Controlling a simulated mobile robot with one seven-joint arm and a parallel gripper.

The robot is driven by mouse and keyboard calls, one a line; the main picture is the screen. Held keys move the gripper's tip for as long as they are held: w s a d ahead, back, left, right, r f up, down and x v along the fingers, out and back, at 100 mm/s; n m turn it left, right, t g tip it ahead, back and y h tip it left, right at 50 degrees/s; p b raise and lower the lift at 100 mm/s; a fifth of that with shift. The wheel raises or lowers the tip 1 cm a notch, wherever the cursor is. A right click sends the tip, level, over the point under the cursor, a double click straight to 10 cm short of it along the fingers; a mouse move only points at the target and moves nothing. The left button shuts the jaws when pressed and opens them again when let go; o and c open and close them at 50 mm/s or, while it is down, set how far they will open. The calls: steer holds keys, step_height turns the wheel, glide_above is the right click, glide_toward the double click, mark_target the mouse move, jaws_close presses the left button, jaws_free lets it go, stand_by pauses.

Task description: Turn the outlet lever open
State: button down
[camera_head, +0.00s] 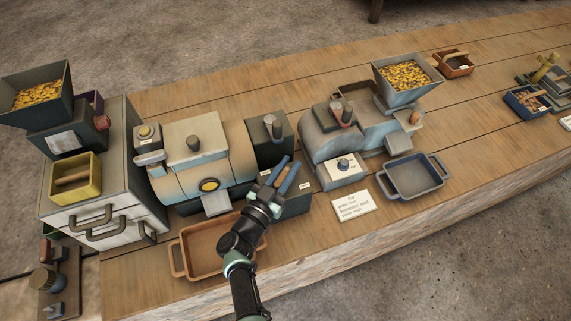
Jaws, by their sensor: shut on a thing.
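My gripper (276,174) reaches in from the bottom centre of the head view. The bar sits at the front of the dark green box (293,205) on the right end of the left machine (200,155). The fingers and wrist hide the lever's base and part of the box front. A grey outlet chute (216,203) sticks out left of my gripper.
A brown tray (186,268) stands below the chute, partly behind my arm. To the right are a second machine (330,140) with a hopper of yellow pieces (405,76), a white note card (355,205) and a blue-grey tray (412,178). Drawers (105,225) stand left.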

steer(key=m+g+h+b, duration=0.2)
steer(key=m+h, duration=0.1)
steer(key=shift+f+g+h+b, duration=0.15)
steer(key=shift+g+h+b, duration=0.15)
steer(key=shift+b, duration=0.05)
steer(key=g+b, duration=0.1)
steer(key=m+g+h+b, duration=0.2)
steer(key=shift+s+d+f+b, duration=0.1)
steer(key=shift+s+d+b, duration=0.2)
steer(key=shift+b, duration=0.1)
steer(key=m+g+b, duration=0.1)
steer(key=g+h+b, duration=0.1)
steer(key=m+g+h+b, duration=0.1)
steer(key=b, duration=0.1)
steer(key=shift+s+d+m, duration=0.15)
steer(key=shift+s+m, duration=0.1)
steer(key=shift+m, duration=0.05)
steer(key=shift+s+r+m+g+b, duration=0.1)
steer(key=shift+r+m+g+b, duration=0.2)
steer(key=shift+g+b, duration=0.3)
steer(key=shift+r, duration=0.1)
steer(key=c, duration=0.7)
jaws_free()
steer(key=shift+s+d, duration=0.1)
steer(key=b+v, duration=0.1)
steer(key=v, duration=0.6)
steer(key=shift+a, duration=0.35)
